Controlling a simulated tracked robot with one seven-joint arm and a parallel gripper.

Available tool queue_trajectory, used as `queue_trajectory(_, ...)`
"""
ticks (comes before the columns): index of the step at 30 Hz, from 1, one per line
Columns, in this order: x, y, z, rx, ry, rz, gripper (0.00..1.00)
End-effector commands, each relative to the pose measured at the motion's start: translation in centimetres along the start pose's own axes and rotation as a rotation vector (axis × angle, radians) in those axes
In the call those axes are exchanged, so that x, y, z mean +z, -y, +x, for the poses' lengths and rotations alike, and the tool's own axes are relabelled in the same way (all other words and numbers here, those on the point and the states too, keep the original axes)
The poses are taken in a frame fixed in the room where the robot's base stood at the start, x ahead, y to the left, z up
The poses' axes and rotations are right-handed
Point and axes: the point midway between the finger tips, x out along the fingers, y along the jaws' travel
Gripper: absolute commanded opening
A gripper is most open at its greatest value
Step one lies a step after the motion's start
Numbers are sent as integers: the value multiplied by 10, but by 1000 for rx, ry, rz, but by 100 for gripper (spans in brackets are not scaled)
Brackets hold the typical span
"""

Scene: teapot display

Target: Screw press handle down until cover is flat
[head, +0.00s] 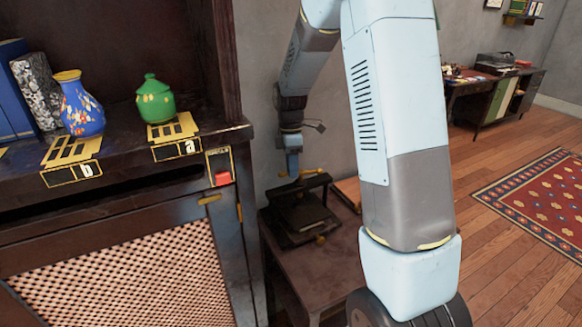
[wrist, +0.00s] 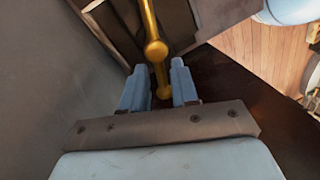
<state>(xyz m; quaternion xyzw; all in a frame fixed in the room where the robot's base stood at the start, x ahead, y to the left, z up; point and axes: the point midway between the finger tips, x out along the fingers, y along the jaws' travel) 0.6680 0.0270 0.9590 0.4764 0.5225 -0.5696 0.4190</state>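The press (head: 303,212) is a dark frame with a flat plate, standing on a small table beside the cabinet. Its brass press handle (head: 312,171) is a crossbar with rounded ends at the top of the frame. My gripper (head: 292,172) points down at the handle's left part. In the wrist view, the brass handle (wrist: 148,18) runs in from the top, with a ball end near my gripper (wrist: 161,80). My two blue fingers stand apart, with a brass part in the gap and some space visible around it. The cover's tilt is hard to make out.
The dark cabinet (head: 120,205) stands close at left, with a blue vase (head: 80,108), a green pot (head: 155,102) and a red button (head: 222,179) on it. A grey wall is behind the press. A brown box-like thing (head: 347,190) lies right of it.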

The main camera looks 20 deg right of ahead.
Motion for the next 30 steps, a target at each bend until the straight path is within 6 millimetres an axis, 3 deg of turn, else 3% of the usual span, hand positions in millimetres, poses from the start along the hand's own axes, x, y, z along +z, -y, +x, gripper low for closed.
queue_trajectory(9, 0, 0, 0, 0, 0, 0, 0)
queue_trajectory(17, 0, 0, 0, 1, -2, 9, 0)
queue_trajectory(30, 2, -6, -2, 2, -45, 223, 0)
